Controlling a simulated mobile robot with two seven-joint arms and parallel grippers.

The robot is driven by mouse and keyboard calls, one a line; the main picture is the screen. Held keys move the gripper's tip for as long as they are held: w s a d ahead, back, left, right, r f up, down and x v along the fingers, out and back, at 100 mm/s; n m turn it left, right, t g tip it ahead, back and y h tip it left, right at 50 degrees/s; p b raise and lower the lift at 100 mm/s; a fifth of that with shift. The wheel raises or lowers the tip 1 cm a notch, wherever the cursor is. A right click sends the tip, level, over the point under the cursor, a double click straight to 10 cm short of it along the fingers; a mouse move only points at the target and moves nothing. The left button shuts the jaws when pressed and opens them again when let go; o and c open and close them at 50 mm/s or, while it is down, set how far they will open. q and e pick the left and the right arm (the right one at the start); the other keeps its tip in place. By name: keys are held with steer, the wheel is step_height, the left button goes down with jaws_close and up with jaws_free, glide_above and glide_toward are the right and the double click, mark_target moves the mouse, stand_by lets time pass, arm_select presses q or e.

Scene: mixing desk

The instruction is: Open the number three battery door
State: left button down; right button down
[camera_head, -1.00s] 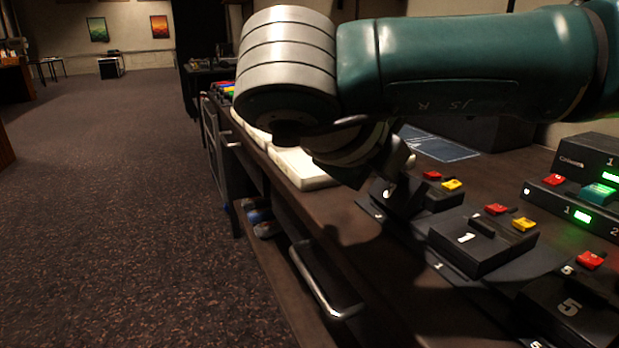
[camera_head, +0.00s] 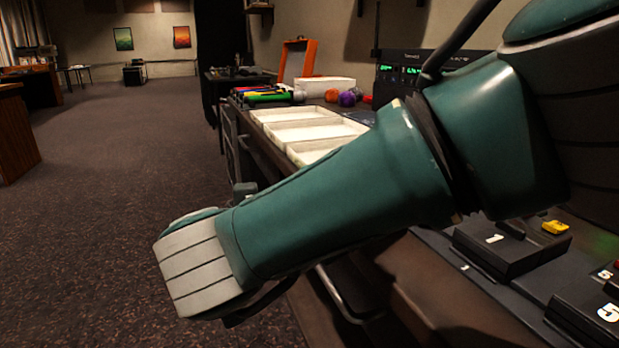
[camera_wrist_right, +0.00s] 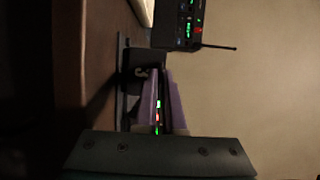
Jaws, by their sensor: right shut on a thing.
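The number three battery door (camera_wrist_right: 142,80) shows in the right wrist view as a dark block marked with a pale 3, on a dark base. My right gripper (camera_wrist_right: 167,76) reaches it with narrow, purplish-grey fingers that lie close together. It is shut on the raised part of this door, but the contact is dim and mostly hidden. The door's exact angle cannot be made out. In the head view my right arm crosses the picture and covers the number three door and the gripper. My left gripper is not in view.
The number one door (camera_head: 500,245) and number five door (camera_head: 592,308) sit at the lower right of the head view. White trays (camera_head: 318,130) lie behind my arm. A black unit with an antenna (camera_wrist_right: 180,22) is near the gripper.

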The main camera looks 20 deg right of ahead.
stand_by(0.3)
steer(key=c, duration=1)
jaws_free()
